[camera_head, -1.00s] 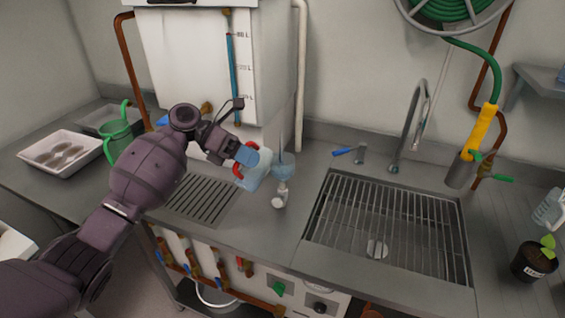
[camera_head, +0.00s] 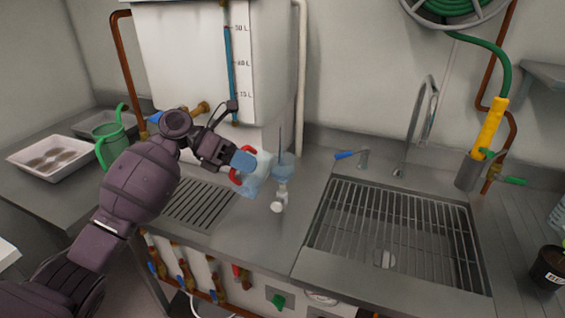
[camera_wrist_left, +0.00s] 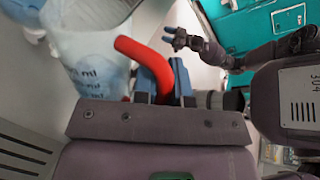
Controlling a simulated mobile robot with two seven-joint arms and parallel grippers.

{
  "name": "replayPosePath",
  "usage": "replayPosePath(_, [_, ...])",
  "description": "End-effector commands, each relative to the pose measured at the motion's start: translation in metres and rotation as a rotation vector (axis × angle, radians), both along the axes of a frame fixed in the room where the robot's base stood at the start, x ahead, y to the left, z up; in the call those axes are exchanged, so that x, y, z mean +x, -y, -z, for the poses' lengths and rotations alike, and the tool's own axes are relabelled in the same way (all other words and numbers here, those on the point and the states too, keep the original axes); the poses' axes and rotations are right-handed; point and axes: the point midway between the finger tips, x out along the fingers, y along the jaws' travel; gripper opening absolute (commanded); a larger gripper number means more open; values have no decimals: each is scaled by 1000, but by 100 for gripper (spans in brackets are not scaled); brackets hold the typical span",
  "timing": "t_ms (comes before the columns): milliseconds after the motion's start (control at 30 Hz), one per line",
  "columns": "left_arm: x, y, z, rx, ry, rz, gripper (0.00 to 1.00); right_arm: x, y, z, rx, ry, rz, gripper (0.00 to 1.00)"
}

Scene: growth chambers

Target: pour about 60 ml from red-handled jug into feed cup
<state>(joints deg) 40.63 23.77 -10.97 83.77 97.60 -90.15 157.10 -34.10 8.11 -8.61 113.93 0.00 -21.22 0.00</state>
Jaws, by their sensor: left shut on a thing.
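My left gripper (camera_head: 240,164) is shut on the red handle (camera_wrist_left: 150,62) of a pale, translucent jug (camera_head: 256,180). The jug is held above the counter, to the right of the slotted drain plate, and looks tilted to the right. A clear bluish cup (camera_head: 285,166), which looks like the feed cup, stands just right of the jug. Its near side is partly overlapped, and its liquid level cannot be read. A second gripper, likely my right one (camera_wrist_left: 178,38), shows small in the left wrist view; its opening is unclear.
A sink with a wire rack (camera_head: 390,225) and a faucet (camera_head: 415,130) lie to the right. A white tank (camera_head: 190,60) stands behind. A green watering can (camera_head: 108,142) and a white tray (camera_head: 50,155) are at left. A small round white object (camera_head: 277,207) sits before the cup.

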Motion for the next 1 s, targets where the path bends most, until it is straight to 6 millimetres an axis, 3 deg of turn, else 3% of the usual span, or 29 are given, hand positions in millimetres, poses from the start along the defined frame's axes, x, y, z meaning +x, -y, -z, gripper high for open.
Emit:
replayPosePath(167, [-1, -1, -2, -19, 30, -1, 0, 5, -1, -14, -1, 22, -3, 43])
replayPosePath(700, [-1, -1, 0, -20, 31, 0, 0, -8, 2, 1, -2, -16, 4, 43])
replayPosePath(1000, [-1, -1, 0, -20, 31, 0, 0, -5, 2, -3, -1, -7, 2, 43])
